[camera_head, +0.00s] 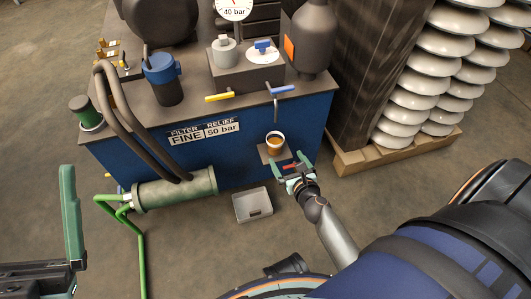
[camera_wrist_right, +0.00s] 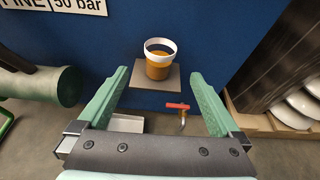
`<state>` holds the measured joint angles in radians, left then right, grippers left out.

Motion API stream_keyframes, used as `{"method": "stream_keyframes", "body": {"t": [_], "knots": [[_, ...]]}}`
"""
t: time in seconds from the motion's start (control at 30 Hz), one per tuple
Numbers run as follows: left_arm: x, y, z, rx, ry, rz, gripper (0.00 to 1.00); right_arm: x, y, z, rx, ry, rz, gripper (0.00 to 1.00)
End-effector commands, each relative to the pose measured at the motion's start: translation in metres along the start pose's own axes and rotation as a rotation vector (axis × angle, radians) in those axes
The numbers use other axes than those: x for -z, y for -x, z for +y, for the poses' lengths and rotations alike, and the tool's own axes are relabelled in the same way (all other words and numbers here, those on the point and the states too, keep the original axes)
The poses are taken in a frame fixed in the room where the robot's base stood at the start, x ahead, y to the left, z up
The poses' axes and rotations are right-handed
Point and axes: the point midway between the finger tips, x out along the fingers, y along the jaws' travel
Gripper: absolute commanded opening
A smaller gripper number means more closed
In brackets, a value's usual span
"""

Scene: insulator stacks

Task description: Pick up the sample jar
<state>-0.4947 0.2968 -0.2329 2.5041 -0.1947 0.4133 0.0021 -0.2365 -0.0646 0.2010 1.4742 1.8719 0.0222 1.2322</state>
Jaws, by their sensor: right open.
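The sample jar (camera_head: 275,142) is a small cup with a white rim and amber contents. It stands upright on a small shelf (camera_head: 264,154) on the front of the blue cabinet. It also shows in the right wrist view (camera_wrist_right: 158,66), beyond my fingertips. My right gripper (camera_head: 287,168) is open and empty, just in front of the shelf, with its two green fingers (camera_wrist_right: 159,76) pointing towards the jar and apart from it. My left gripper (camera_head: 70,213) is at the left edge; one green finger shows clearly, and its opening cannot be judged.
A red-handled tap (camera_wrist_right: 179,107) sits below and right of the shelf. A grey tray (camera_head: 253,205) lies on the floor below. A green cylinder (camera_head: 175,188) with hoses is at left. Insulator stacks (camera_head: 410,100) on a wooden base (camera_head: 390,153) stand at right.

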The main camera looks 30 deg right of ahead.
Motion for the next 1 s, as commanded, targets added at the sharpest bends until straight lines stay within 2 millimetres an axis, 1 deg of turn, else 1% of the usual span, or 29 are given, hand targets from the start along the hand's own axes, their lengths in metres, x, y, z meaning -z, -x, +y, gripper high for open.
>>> {"method": "stream_keyframes", "body": {"t": [0.03, 0.17, 0.3, 0.43, 0.5, 0.67, 0.9, 1.0], "knots": [[0.001, 0.002, 0.001, -0.001, -0.002, 0.011, 1.0, 0.003, -0.002, -0.001, 0.005, -0.019, 0.001, 1.0], [0.001, 0.004, 0.003, -0.003, 0.0, 0.018, 1.0, 0.004, -0.013, -0.002, 0.008, -0.037, 0.001, 1.0], [-0.006, 0.009, 0.006, -0.004, 0.012, 0.014, 1.0, 0.005, -0.038, -0.002, 0.008, -0.034, 0.0, 1.0], [-0.011, 0.014, 0.009, -0.005, 0.024, 0.011, 1.0, 0.004, -0.058, -0.002, 0.007, -0.033, 0.001, 1.0], [-0.013, 0.016, 0.01, -0.005, 0.03, 0.01, 1.0, 0.004, -0.065, -0.002, 0.007, -0.034, 0.001, 1.0], [-0.015, 0.018, 0.011, -0.006, 0.036, 0.008, 1.0, 0.004, -0.074, -0.002, 0.008, -0.034, 0.001, 1.0], [-0.03, 0.032, 0.02, -0.015, 0.027, 0.0, 1.0, 0.006, -0.111, -0.002, 0.007, -0.031, 0.0, 1.0], [-0.035, 0.036, 0.022, -0.019, 0.02, -0.004, 1.0, 0.005, -0.122, -0.002, 0.007, -0.031, 0.001, 1.0]]}}
